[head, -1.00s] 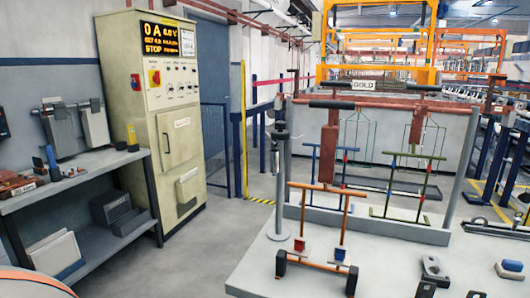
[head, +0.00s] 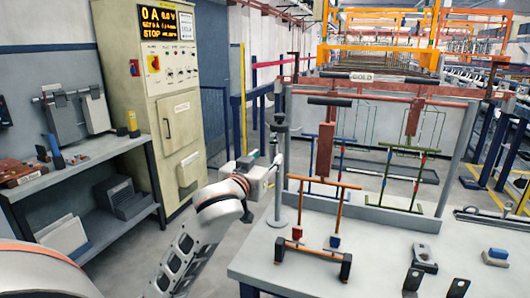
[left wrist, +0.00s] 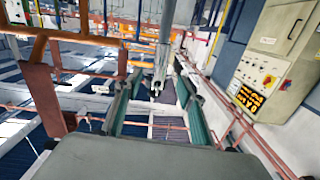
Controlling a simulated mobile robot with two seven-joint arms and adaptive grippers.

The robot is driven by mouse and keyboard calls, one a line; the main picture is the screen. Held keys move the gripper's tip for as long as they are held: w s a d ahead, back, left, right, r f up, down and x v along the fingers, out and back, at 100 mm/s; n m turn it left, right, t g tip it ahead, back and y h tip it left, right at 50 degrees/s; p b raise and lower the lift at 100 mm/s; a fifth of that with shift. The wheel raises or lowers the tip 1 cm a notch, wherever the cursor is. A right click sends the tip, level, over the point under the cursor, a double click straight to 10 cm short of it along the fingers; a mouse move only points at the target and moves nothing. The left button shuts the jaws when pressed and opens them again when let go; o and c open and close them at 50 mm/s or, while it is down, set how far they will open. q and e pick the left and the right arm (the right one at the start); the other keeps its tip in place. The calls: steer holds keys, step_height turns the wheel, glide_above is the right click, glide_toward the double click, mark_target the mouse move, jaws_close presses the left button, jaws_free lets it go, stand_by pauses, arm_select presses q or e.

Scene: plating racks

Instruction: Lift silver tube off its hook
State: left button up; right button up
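A slim silver tube (head: 279,190) stands upright at the left end of the white table, beside the rack, with a dark piece at its top. Its lower part is above a round grey base (head: 279,230). My left gripper (head: 268,166) is at the tube's upper part, coming from the left. In the left wrist view, the two green-padded fingers (left wrist: 157,98) are apart, with the tube (left wrist: 165,45) showing between and beyond them. I cannot tell whether either finger touches it. The hook is too small to make out. My right gripper is not in view.
An orange frame with red and blue clips (head: 318,215) stands right of the tube. Black brackets (head: 425,258) and a blue-topped block (head: 497,256) lie at the table's right. A control cabinet (head: 160,90) stands left.

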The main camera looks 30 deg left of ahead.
mark_target(274, 141)
arm_select(q)
steer(key=w, duration=0.2)
steer(key=w+a+r, duration=0.1)
steer(key=w, duration=0.1)
steer(key=w+a+r, duration=0.1)
steer(key=w, duration=0.2)
steer(key=shift+r, duration=0.25)
steer(key=shift+w, duration=0.5)
steer(key=shift+w+a, duration=0.1)
jaws_close()
